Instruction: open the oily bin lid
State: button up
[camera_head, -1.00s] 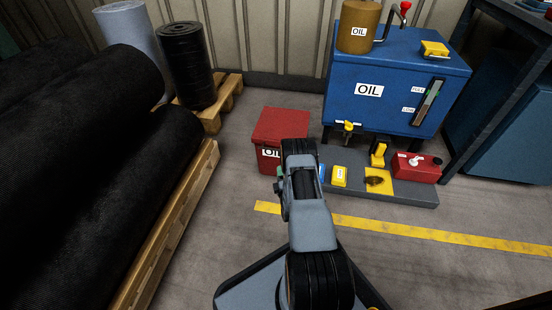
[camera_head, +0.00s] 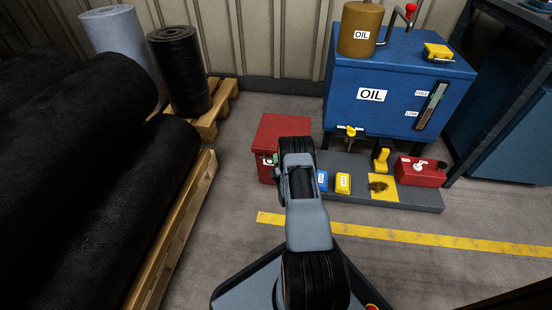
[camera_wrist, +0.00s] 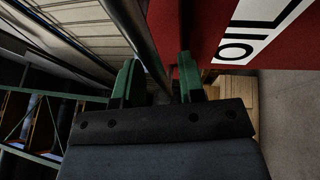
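The red oily bin (camera_head: 283,128) stands on the floor beyond my arm, its flat lid down. My wrist covers much of its front and most of its label. In the wrist view the red bin wall (camera_wrist: 200,25) with its white label (camera_wrist: 262,28) fills the upper right, close to the fingers. My gripper (camera_wrist: 158,82) is open, its two green fingers apart. A dark bar runs down the picture to the gap between them; I cannot tell whether it is part of the lid or touches a finger. In the head view the fingers are mostly hidden behind my wrist.
The blue oil tank (camera_head: 402,75) stands behind right, above a grey platform (camera_head: 415,199) with small yellow, blue and red items. Black rolls (camera_head: 150,185) lie on a wooden pallet (camera_head: 180,225) at left. Grey floor with a yellow line (camera_head: 440,239) is open in front.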

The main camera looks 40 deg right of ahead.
jog(key=shift+w+d, duration=0.15)
jog(key=shift+d, duration=0.05)
jog(key=shift+c, duration=0.3)
grip_shut()
